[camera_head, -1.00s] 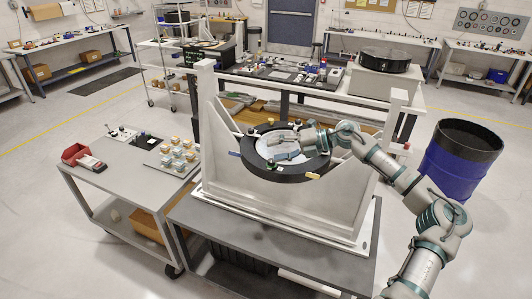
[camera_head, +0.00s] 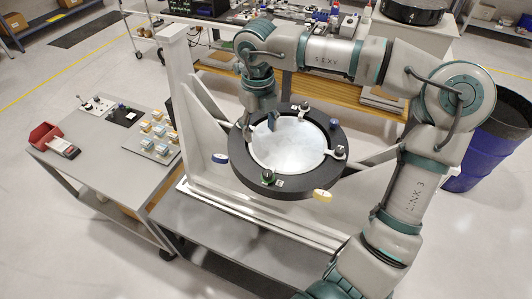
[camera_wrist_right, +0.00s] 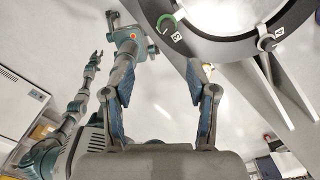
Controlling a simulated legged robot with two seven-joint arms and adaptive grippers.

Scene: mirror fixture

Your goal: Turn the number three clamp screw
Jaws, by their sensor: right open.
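The mirror fixture holds a black ring (camera_head: 240,178) around a pale round mirror (camera_head: 288,145). Clamps sit around the ring: one with a green collar (camera_head: 268,177) at the front, one at the right (camera_head: 340,152). My left gripper (camera_wrist_right: 95,60) shows small there.
The pale fixture frame (camera_head: 180,90) rises left of the ring. A blue tag (camera_head: 220,158) and a yellow tag (camera_head: 322,196) stick out from the ring. A grey cart (camera_head: 95,150) with a red bin (camera_head: 44,136) stands left. A blue barrel (camera_head: 490,150) stands right.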

